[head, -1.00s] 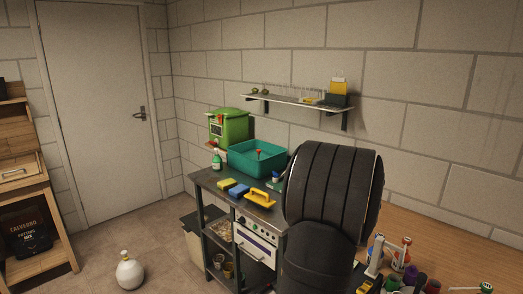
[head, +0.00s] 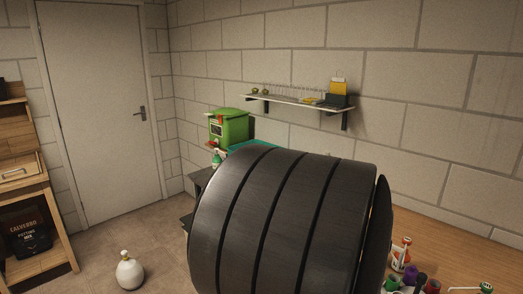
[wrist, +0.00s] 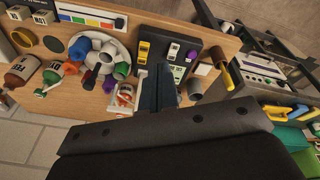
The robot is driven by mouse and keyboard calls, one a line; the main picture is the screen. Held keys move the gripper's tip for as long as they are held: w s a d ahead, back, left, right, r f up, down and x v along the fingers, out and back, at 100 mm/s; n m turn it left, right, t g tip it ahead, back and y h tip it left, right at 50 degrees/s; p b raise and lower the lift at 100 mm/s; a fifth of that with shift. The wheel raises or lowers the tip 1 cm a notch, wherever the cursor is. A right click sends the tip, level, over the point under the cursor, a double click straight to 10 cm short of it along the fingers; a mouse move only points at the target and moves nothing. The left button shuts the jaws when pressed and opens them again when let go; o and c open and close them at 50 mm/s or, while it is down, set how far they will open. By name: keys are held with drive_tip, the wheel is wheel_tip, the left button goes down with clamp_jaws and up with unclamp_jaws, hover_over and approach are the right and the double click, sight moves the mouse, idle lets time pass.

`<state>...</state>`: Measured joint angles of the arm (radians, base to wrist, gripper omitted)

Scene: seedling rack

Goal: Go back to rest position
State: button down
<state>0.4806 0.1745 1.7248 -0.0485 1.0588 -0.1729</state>
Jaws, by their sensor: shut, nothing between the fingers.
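My gripper (wrist: 157,88) shows in the wrist view, its two dark fingers together with nothing between them. It is above the wooden table, and its tips overlap the near edge of a black tray (wrist: 149,52) in the picture. The height above the table is hard to tell. In the head view the gripper itself is hidden; my large dark arm link fills the lower middle.
A dark bench (head: 200,177) with a green box (head: 230,126) stands behind my arm. A wall shelf (head: 290,102) is above.

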drive_tip(key=s+a+f+t, duration=0.1)
drive_tip(key=s+a+f, duration=0.1)
drive_tip(key=s+a, duration=0.5)
drive_tip(key=s+a+f+m+t, duration=0.1)
drive_tip(key=s+a, duration=0.5)
drive_tip(key=s, duration=0.9)
drive_tip(key=shift+s+a+f+t+h, duration=0.15)
drive_tip(key=shift+a+f+t+h, duration=0.35)
drive_tip(key=shift+f, duration=0.5)
drive_tip(key=shift+d, duration=0.1)
